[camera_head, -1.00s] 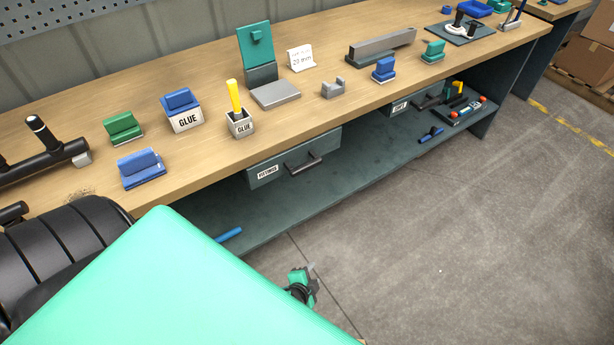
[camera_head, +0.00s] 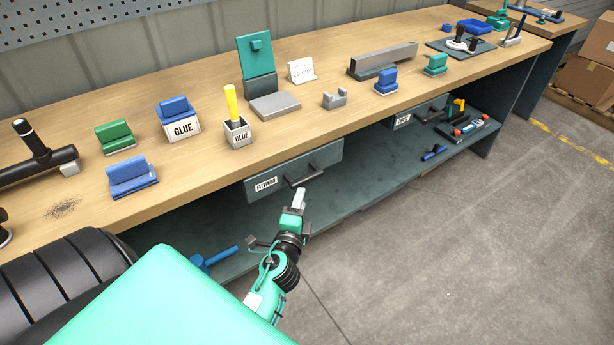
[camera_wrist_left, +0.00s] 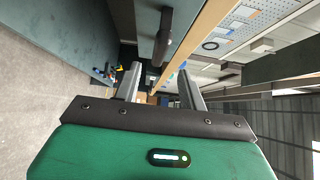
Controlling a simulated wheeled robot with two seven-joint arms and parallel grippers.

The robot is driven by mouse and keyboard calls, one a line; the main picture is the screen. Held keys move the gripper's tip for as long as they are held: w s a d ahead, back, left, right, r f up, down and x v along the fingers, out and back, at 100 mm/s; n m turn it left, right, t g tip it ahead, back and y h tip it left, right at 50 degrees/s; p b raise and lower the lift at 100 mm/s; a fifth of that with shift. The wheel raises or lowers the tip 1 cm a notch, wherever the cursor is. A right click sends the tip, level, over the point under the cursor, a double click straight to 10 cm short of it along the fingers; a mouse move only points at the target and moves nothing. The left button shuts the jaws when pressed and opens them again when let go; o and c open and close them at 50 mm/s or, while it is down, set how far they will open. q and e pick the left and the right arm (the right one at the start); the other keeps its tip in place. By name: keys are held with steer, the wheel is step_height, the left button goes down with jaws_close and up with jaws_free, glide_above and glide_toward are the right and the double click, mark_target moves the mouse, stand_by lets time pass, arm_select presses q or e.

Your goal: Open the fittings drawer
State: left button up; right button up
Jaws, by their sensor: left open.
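The fittings drawer (camera_head: 270,183) is a grey-green box front with a white "FITTINGS" label, hung under the front edge of the workbench. It looks shut. Its dark bar handle (camera_head: 304,177) sticks out from the front. My left gripper (camera_head: 299,196) is just below and in front of the handle, apart from it in the head view. In the left wrist view the handle (camera_wrist_left: 162,38) lies ahead, beyond the open, empty fingers of the left gripper (camera_wrist_left: 160,70), with the drawer front (camera_wrist_left: 147,22) beside it. My right gripper is not seen.
The wooden benchtop (camera_head: 210,165) carries glue boxes, coloured blocks and a grey stand. A second drawer (camera_head: 405,118) hangs further right. The lower shelf (camera_head: 350,190) holds a blue tool (camera_head: 215,258) and a tray (camera_head: 462,130). The floor in front is clear.

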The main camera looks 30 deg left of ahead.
mark_target(306, 183)
arm_select(q)
steer(key=p+x, duration=0.1)
steer(key=x, duration=0.8)
steer(key=shift+w, duration=0.1)
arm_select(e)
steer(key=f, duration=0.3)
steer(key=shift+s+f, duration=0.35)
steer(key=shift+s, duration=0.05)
arm_select(q)
jaws_close()
